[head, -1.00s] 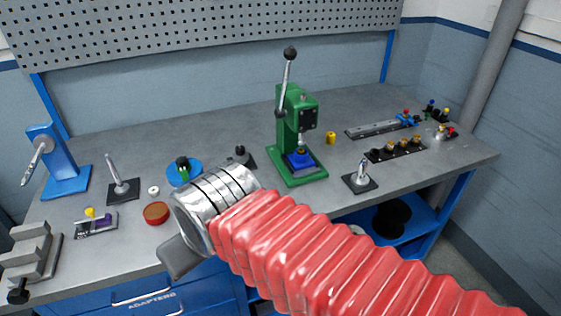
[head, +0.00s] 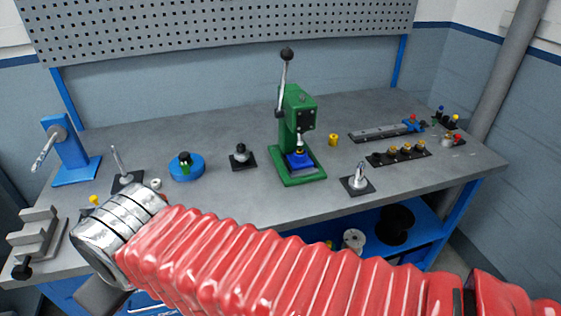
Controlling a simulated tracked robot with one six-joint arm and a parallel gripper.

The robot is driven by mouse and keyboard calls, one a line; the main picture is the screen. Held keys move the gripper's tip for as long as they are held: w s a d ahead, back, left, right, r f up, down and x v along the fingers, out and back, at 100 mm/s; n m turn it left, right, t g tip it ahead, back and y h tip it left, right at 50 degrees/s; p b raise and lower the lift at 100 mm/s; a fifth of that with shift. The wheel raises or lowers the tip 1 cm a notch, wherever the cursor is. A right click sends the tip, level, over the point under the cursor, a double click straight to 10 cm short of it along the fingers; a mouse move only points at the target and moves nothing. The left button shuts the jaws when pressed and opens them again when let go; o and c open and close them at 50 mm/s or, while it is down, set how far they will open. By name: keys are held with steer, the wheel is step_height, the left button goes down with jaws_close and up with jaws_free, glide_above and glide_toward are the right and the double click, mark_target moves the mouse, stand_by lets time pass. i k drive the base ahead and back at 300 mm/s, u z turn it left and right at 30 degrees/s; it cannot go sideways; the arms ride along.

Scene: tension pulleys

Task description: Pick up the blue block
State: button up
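The blue block (head: 299,160) sits on the base of the green press (head: 297,125), under its ram, near the middle of the bench. My gripper (head: 101,294) is at the lower left, at the end of my red-sleeved arm, near the bench's front edge. It is far to the left of the blue block and apart from it. Only a dark grey part of the gripper shows below the silver wrist; its fingertips cannot be made out.
A dark-based fixture (head: 241,158) and a blue round disc (head: 187,168) stand left of the press. A small upright fixture (head: 358,180) and a yellow cylinder (head: 333,140) stand to its right. The press's lever (head: 286,80) rises high. Bare bench lies in front of the press.

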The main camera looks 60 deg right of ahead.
mark_target(297, 162)
steer(key=u, duration=1.8)
steer(key=k, duration=0.8)
steer(key=z, duration=0.8)
